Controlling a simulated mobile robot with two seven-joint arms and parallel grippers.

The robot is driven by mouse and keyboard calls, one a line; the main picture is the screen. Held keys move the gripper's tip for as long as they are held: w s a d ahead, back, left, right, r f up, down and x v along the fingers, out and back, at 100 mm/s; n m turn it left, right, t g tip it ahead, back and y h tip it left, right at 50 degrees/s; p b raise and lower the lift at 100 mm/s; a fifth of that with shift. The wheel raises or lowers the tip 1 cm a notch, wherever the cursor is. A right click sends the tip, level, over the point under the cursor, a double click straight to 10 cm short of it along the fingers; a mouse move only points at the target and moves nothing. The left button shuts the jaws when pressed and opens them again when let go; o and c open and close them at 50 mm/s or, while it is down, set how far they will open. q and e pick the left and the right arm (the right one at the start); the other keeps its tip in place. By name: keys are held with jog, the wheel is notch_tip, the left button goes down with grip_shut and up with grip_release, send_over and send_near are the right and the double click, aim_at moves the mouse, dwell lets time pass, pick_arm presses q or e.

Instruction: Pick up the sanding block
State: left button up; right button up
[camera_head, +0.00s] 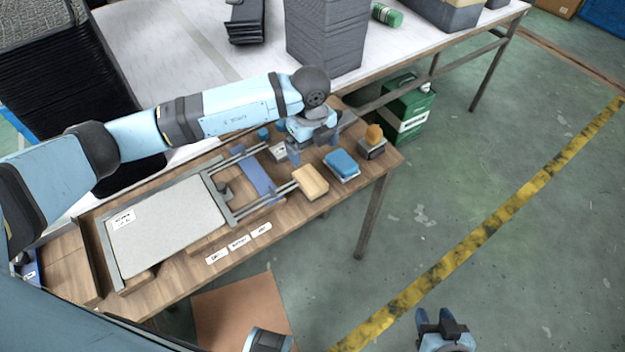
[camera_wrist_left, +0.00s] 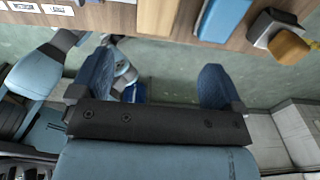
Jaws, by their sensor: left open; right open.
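Three candidate pieces stand at the right end of the wooden bench; I cannot tell for sure which is the sanding block. They are a tan block (camera_head: 310,182), a blue-topped block (camera_head: 342,164) with a pale base, and a dark grey block with an orange knob (camera_head: 374,134). In the left wrist view the tan block (camera_wrist_left: 158,16), blue block (camera_wrist_left: 224,16) and orange knob (camera_wrist_left: 289,46) lie along the top edge. My left gripper (camera_head: 312,147) is open and empty, just behind the blue block. My right gripper (camera_head: 435,316) is open and empty over the floor.
A metal frame with rails and a blue crosspiece (camera_head: 258,178) lies left of the blocks, beside a pale panel (camera_head: 165,228). White labels (camera_head: 238,242) line the bench's front edge. A white table (camera_head: 180,50) with grey stacks (camera_head: 325,35) stands behind.

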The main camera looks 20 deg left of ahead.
aim_at(310, 178)
pick_arm(q)
jog(key=f, duration=0.9)
jog(key=f+p, duration=0.1)
jog(key=f, duration=0.3)
jog(key=shift+a+f, duration=0.25)
jog(key=shift+a, duration=0.1)
jog(key=c, duration=1)
